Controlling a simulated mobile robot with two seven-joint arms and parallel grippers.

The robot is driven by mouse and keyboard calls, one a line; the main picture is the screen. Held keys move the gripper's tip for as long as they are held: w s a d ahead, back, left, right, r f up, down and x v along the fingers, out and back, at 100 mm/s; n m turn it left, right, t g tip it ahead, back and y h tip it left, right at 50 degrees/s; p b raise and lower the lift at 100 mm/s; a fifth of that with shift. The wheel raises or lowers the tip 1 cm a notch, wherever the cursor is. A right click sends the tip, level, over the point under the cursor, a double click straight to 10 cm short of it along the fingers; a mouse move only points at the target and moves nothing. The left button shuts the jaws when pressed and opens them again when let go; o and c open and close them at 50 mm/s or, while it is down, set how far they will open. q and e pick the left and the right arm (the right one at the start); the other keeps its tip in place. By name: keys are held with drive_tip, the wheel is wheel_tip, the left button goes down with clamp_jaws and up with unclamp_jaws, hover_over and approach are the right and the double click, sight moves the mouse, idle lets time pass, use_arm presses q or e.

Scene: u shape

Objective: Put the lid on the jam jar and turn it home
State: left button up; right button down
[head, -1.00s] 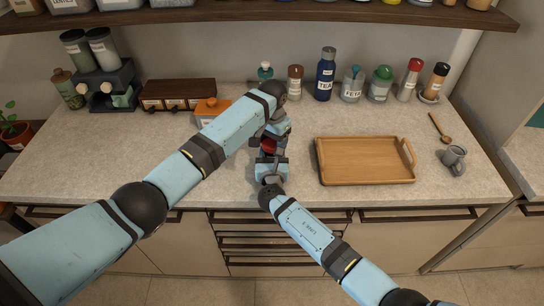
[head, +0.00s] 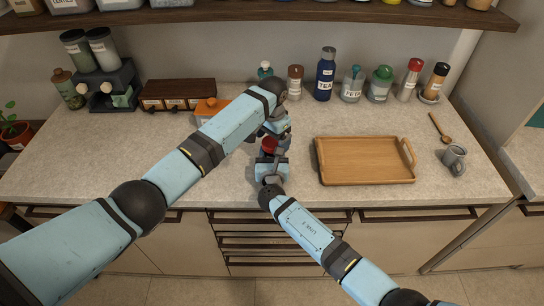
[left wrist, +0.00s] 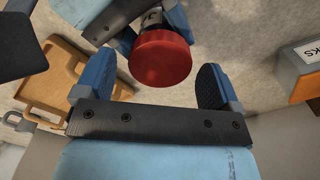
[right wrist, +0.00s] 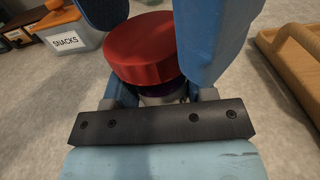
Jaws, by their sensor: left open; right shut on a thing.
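The red lid (right wrist: 142,48) sits on top of the jam jar (right wrist: 165,95), whose dark contents show just below it in the right wrist view. Whether it is fully seated I cannot tell. My right gripper (head: 271,160) is shut on the jar and holds it upright near the counter's front; its fingers hide most of the jar. My left gripper (left wrist: 157,70) is open, with its fingers apart on either side of the lid (left wrist: 162,58) and gaps showing between. In the head view the lid (head: 269,144) shows between the two grippers.
A wooden tray (head: 366,183) lies right of the grippers, with a grey mug (head: 454,158) beyond it. An orange-lidded snacks box (head: 208,108) stands behind my left arm. Several jars and a blue tea bottle (head: 325,75) line the back. The counter's left front is clear.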

use_arm(q)
wheel_tip(320, 180, up, 4)
drive_tip(key=shift+f, duration=0.2)
drive_tip(key=shift+c, duration=0.4)
drive_tip(key=shift+w+r, duration=0.1)
drive_tip(key=shift+r, duration=0.25)
drive_tip(key=shift+w+d+r+n, duration=0.15)
drive_tip(key=shift+r+n, duration=0.75)
drive_tip(key=shift+n, duration=0.1)
drive_tip(key=shift+s+r+n, duration=0.15)
drive_tip(key=shift+r+n, duration=0.1)
drive_tip(key=shift+n, duration=0.4)
drive_tip(key=shift+s+r+n, duration=0.1)
drive_tip(key=shift+r+n, duration=0.15)
drive_tip(key=shift+n, duration=0.4)
drive_tip(key=shift+f, duration=0.15)
drive_tip(key=shift+f, duration=3.9)
